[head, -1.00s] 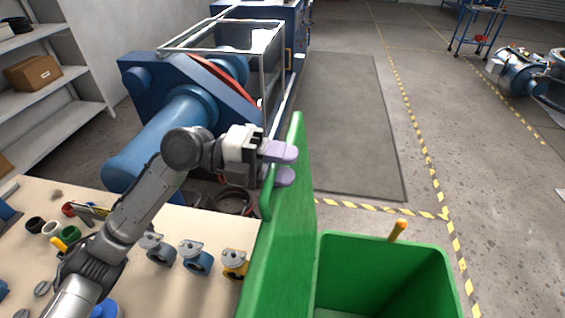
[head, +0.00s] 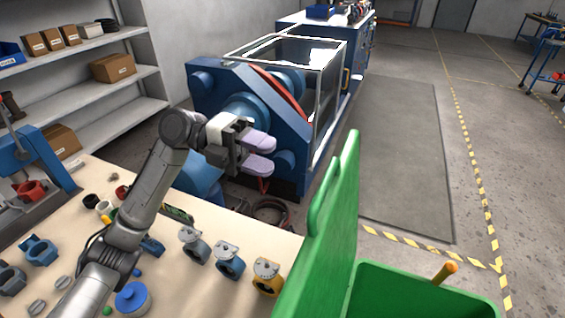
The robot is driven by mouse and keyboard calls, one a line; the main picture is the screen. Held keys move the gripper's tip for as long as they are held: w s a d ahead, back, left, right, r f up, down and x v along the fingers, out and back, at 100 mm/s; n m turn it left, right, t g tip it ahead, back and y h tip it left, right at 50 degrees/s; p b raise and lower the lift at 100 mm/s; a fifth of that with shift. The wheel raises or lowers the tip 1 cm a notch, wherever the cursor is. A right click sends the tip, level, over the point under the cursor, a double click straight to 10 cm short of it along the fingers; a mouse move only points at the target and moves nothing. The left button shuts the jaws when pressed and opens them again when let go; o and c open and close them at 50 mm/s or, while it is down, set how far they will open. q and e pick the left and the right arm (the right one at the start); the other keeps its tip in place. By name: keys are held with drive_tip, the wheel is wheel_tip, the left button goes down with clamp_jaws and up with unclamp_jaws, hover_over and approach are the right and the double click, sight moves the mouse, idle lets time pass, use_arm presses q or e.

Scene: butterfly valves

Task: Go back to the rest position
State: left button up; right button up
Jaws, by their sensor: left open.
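My left gripper (head: 262,154) is raised above the far edge of the workbench (head: 205,292), in front of the blue machine. Its two pale purple fingers are apart with nothing between them. My left arm reaches up from the lower left over the bench. My right gripper is not in this view.
A green bin (head: 410,298) with a raised green lid (head: 328,235) stands right of the bench. The blue machine (head: 290,150) is behind the gripper. Shelves (head: 100,105) with boxes are at the left. A blue press (head: 38,165) stands on the bench.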

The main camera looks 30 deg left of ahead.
use_arm(q)
drive_tip(key=shift+s+a, duration=0.1)
drive_tip(key=shift+a, duration=0.3)
drive_tip(key=shift+n, duration=0.3)
